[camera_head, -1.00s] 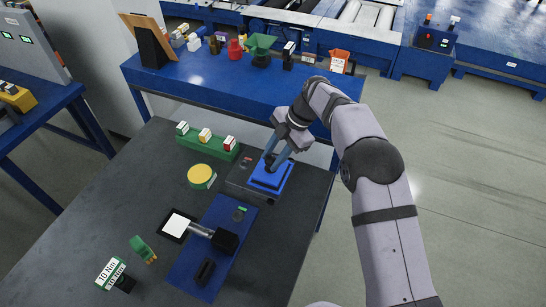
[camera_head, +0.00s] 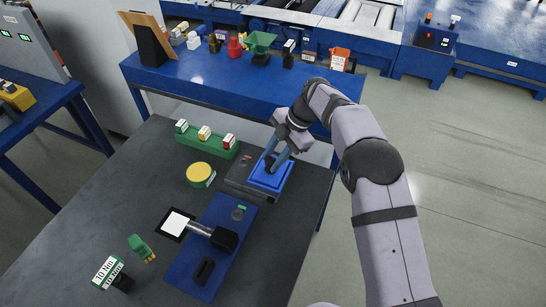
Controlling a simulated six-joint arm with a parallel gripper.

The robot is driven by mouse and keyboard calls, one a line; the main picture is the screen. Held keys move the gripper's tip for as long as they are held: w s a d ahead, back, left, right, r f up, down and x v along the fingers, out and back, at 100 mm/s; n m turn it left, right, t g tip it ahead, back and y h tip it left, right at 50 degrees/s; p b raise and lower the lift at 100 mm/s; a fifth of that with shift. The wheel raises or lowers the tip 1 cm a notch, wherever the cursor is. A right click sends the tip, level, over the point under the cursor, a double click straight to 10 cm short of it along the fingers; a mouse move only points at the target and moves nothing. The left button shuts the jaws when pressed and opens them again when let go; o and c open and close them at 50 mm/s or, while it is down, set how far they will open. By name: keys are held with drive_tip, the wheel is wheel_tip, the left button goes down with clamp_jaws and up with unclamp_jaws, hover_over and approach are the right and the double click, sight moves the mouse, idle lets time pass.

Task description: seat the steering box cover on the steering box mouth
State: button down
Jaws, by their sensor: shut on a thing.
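The steering box cover appears to be the blue square plate with a raised middle (camera_head: 271,178), at the right of the dark table. My gripper (camera_head: 274,161) points down at its upper edge and is shut on it. The cover lies on or just above the dark grey steering box (camera_head: 238,184), whose left part shows beside it. The mouth is hidden under the cover. I cannot tell from this view whether the cover touches the rim or lies flat all round.
A green rack (camera_head: 207,141) with several small blocks stands behind left. A yellow round-topped part (camera_head: 199,172) is left of the box. A blue plate (camera_head: 208,262) carries a grey shaft and dark fittings in front. The dark table (camera_head: 85,215) has free room at left.

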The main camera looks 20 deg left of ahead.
drive_tip(key=shift+f, duration=0.2)
drive_tip(key=c, duration=1.3)
unclamp_jaws()
drive_tip(key=shift+b+v, duration=1.15)
drive_tip(key=shift+v, duration=2.55)
